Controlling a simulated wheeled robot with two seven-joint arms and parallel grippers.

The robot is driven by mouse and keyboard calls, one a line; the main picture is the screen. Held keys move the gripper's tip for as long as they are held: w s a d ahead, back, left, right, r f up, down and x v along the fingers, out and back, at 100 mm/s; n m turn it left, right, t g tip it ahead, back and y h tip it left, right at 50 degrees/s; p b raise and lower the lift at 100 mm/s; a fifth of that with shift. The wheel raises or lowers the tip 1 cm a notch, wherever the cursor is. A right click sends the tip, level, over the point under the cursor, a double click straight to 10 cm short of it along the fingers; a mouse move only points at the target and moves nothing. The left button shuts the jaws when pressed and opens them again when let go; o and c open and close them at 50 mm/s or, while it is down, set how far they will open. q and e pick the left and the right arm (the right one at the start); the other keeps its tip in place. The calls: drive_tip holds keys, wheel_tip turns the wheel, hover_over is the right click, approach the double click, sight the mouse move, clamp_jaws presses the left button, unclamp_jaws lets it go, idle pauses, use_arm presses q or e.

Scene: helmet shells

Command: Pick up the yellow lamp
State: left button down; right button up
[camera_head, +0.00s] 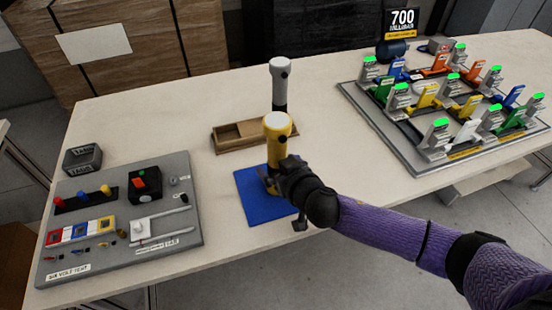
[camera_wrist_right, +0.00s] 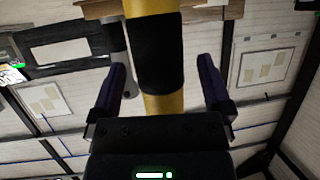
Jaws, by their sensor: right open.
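The yellow lamp (camera_head: 277,140) stands upright near the blue mat (camera_head: 248,194), with a pale round top and a yellow body. My right gripper (camera_head: 270,180) is at the lower part of the lamp, coming from the right. In the right wrist view, the lamp (camera_wrist_right: 158,55) shows as a yellow shaft with a black band. My right gripper's two fingers (camera_wrist_right: 163,88) stand open on either side of it, with gaps visible between fingers and shaft. The lamp's foot is partly hidden by the gripper. My left gripper is not in view.
A grey lamp (camera_head: 280,85) stands behind, beside an open wooden tray (camera_head: 228,137). A grey test board (camera_head: 185,235) with small parts lies at left, near a dark box (camera_head: 82,158). A large rack board (camera_head: 392,142) with coloured parts is at right. Bare table lies between.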

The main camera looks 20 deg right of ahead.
drive_tip(key=shift+w+a+f, duration=0.1)
drive_tip(key=shift+w+f, duration=0.15)
drive_tip(key=shift+w, duration=0.25)
clamp_jaws()
drive_tip(key=shift+r, duration=0.1)
